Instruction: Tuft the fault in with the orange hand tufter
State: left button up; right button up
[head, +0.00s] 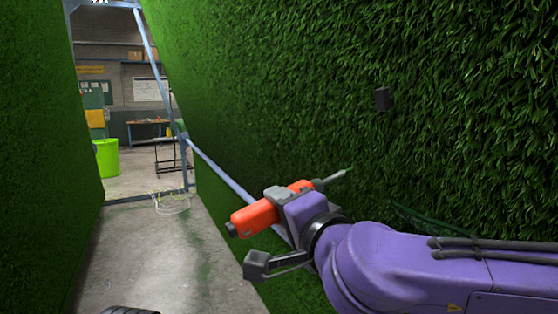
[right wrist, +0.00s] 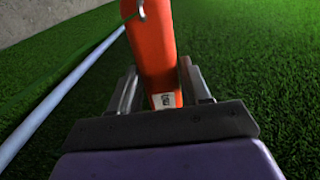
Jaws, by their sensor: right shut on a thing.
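The orange hand tufter (head: 254,217) is held across my right gripper (head: 287,195) in the head view. Its grey needle end (head: 332,179) points right toward the turf wall (head: 450,80), apparently short of it. In the right wrist view the orange body of the tufter (right wrist: 154,50) stands between the two grey fingers of my right gripper (right wrist: 158,80), which is shut on it. My left gripper is not in view.
A second turf wall (head: 40,130) stands at left, with a concrete aisle (head: 150,245) between. A blue-grey rail (head: 225,172) runs along the right wall's foot. A green bin (head: 106,158) and table stand far back.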

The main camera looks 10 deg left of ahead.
jog(key=s+r+y+p, duration=0.1)
jog(key=s+r+y, duration=0.15)
jog(key=r, duration=0.65)
pick_arm(q)
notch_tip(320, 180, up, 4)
jog(key=p, duration=0.2)
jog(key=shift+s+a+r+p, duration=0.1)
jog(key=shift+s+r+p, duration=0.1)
jog(key=shift+p, duration=0.1)
pick_arm(e)
jog(key=w+d+r, duration=0.1)
jog(key=w+d, duration=0.3)
jog(key=d, duration=0.1)
jog(key=shift+d+r+n+h, duration=0.2)
jog(key=shift+r+n+h, duration=0.2)
jog(key=shift+h, duration=0.05)
jog(key=shift+s, duration=0.1)
jog(key=shift+d, duration=0.1)
jog(key=shift+d+r, duration=0.1)
jog(key=shift+d, duration=0.05)
jog(key=shift+w+d+r, duration=0.2)
jog(key=shift+w+d, duration=0.3)
jog(key=shift+d, duration=0.1)
jog(key=shift+w+d+r, duration=0.2)
jog(key=shift+w+d, duration=0.3)
jog(key=shift+d, duration=0.1)
